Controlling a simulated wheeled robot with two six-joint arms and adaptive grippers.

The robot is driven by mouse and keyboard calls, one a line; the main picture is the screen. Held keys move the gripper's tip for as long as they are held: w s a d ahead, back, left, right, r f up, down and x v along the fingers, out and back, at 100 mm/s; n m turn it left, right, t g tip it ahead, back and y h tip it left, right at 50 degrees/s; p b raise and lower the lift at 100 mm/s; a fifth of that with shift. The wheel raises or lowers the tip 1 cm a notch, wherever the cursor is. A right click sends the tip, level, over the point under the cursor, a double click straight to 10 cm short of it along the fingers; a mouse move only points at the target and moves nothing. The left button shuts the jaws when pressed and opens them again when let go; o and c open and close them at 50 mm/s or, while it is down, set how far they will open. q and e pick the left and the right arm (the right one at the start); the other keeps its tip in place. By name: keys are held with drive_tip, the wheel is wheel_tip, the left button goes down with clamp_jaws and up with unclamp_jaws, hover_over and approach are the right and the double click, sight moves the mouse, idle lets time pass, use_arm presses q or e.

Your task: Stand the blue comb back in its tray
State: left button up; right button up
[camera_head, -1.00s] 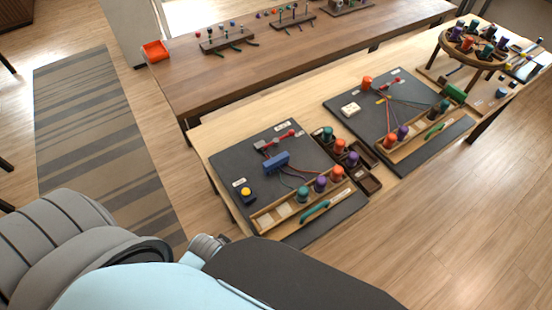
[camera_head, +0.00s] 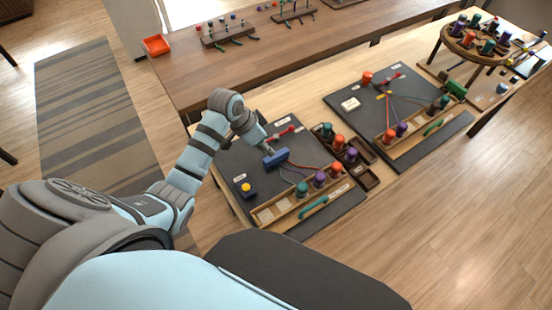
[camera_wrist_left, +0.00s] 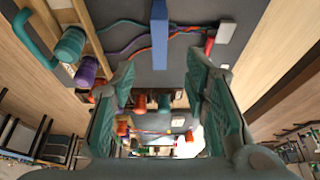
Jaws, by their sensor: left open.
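The blue comb (camera_head: 278,158) is a blue block on the near dark mat, beside the red and green cords. It shows as an upright blue bar in the left wrist view (camera_wrist_left: 159,35). My left gripper (camera_head: 267,147) is just above and behind the comb in the head view. Its two green-padded fingers (camera_wrist_left: 162,85) are spread, with the comb ahead between their lines and apart from them. A wooden tray (camera_head: 256,218) with several spools lies along the mat's front. I cannot tell which tray is the comb's. My right gripper is out of view.
Dark trays (camera_head: 368,182) stand right of the mat, some with spools. A yellow button on a dark box (camera_head: 247,189) sits left of the comb. A green-handled tool (camera_head: 314,209) lies in front of the wooden tray. A second mat (camera_head: 345,88) lies further right.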

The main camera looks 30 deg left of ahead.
sight(275, 156)
use_arm(q)
drive_tip(key=b+x, duration=0.1)
drive_tip(key=x, duration=0.9)
drive_tip(key=shift+w+d, duration=0.15)
drive_tip(key=shift+f, duration=0.25)
clamp_jaws()
